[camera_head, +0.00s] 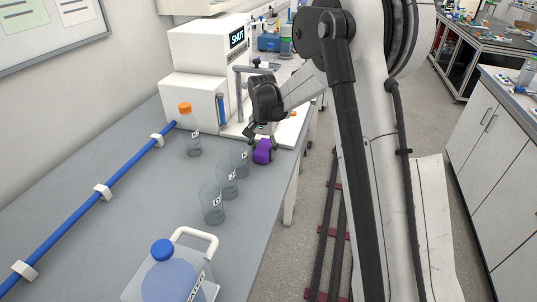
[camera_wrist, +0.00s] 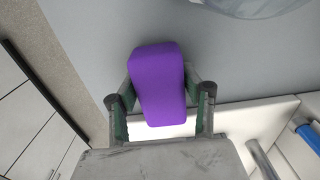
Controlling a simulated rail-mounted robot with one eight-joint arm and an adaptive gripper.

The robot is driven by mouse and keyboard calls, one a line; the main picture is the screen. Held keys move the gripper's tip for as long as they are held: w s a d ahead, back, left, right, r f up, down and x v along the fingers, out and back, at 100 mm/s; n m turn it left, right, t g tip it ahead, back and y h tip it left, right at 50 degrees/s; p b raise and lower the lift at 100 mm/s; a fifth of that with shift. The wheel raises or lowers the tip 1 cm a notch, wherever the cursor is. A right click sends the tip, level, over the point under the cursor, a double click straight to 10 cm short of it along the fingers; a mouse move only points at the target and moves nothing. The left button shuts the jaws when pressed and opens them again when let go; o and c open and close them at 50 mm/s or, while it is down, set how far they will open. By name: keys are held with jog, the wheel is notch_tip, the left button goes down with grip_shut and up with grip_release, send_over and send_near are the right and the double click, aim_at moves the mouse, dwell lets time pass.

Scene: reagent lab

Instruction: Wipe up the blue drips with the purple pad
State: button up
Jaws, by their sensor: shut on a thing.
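The purple pad (camera_head: 262,151) is at my gripper on the far part of the grey bench, near its right edge. In the wrist view the pad (camera_wrist: 158,84) sits between the two fingers of my gripper (camera_wrist: 160,100), which is shut on it. The head view also shows my gripper (camera_head: 260,133) pointing down over the bench. I cannot tell whether the pad touches the bench top. No blue drips can be made out on the visible bench surface in either view.
Several clear bottles, one of them here (camera_head: 212,204), stand just nearer than the pad. An orange-capped bottle (camera_head: 194,142) stands to the left. A white machine (camera_head: 205,60) reading "SHUT" is behind. A blue-capped jug (camera_head: 165,275) is at the front. The bench's left middle (camera_head: 120,215) is clear.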

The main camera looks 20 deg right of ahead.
notch_tip(320, 180, up, 4)
jog(key=shift+s+f+p, duration=0.1)
jog(key=shift+s+p, duration=0.05)
jog(key=shift+p, duration=0.4)
jog(key=shift+r+p, duration=0.3)
jog(key=shift+r, duration=0.35)
jog(key=shift+r+p, duration=0.6)
jog(key=shift+r, duration=1.05)
